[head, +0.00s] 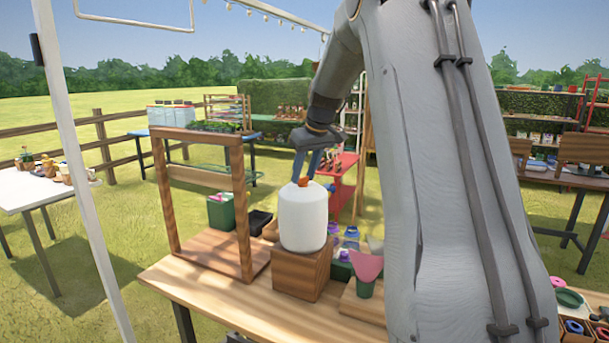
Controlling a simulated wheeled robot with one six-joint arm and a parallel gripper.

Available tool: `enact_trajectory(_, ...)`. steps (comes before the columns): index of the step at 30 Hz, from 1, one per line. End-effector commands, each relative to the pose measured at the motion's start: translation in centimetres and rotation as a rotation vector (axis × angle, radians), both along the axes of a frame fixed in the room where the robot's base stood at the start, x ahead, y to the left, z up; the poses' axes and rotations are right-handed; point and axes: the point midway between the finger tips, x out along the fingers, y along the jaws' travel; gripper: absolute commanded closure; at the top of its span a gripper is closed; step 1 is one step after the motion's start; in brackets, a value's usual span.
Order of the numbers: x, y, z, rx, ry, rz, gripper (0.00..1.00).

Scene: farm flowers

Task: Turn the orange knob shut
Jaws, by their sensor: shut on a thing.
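The orange knob (304,182) sits on top of a white rounded tank (303,216). The tank stands upright on a wooden block (301,272) on the table. My gripper (304,176) reaches down from above, and its blue-grey fingers are shut on the orange knob. The fingers partly hide the knob, so its turned angle cannot be told.
A wooden frame (246,210) stands close left of the tank. A pink cone in a green pot (365,289) and several small purple and blue items lie to the right. The wooden table (215,299) has free room at its front left.

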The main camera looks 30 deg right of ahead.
Motion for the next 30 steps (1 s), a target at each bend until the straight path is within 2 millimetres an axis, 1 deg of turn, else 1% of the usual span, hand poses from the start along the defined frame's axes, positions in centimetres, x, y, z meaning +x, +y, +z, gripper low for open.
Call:
enact_trajectory(21,0.22,0.67,-0.05,-0.002,-0.001,-0.672,0.88)
enact_trajectory(30,0.32,0.76,-0.07,0.000,-0.001,-0.903,0.88)
